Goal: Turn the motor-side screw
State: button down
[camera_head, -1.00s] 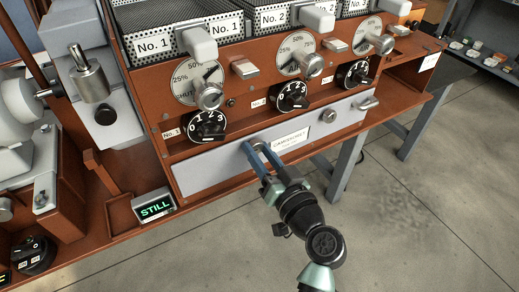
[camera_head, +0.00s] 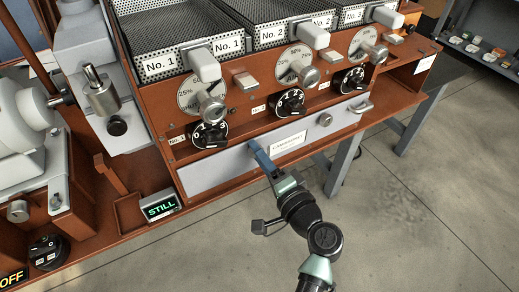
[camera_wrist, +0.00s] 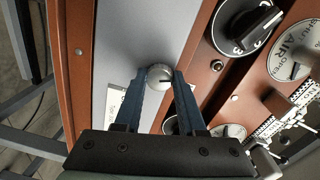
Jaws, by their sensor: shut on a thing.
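The motor-side screw (camera_wrist: 159,75) is a round silver knob on the grey front panel (camera_head: 215,172). In the wrist view it sits between the tips of the two blue fingers of my gripper (camera_wrist: 161,80), which is shut on it. In the head view my gripper (camera_head: 257,148) reaches the panel left of its white label (camera_head: 289,142), and its fingers hide this screw. A second round screw (camera_head: 325,119) is on the same panel, further right, with nothing touching it.
Black numbered dials (camera_head: 290,103) and silver-knobbed dials sit just above the panel. A handle (camera_head: 361,106) juts from its right end. A green STILL display (camera_head: 160,205) stands at lower left, with pale motor-like machinery (camera_head: 22,90) beyond. The floor in front is clear.

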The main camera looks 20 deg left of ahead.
jog(key=shift+m+p, duration=1)
jog(key=shift+m, duration=1)
jog(key=shift+c, duration=2.4)
grip_release()
jog(key=p+v, duration=0.1)
jog(key=v, duration=1.2)
jog(key=shift+w, duration=0.1)
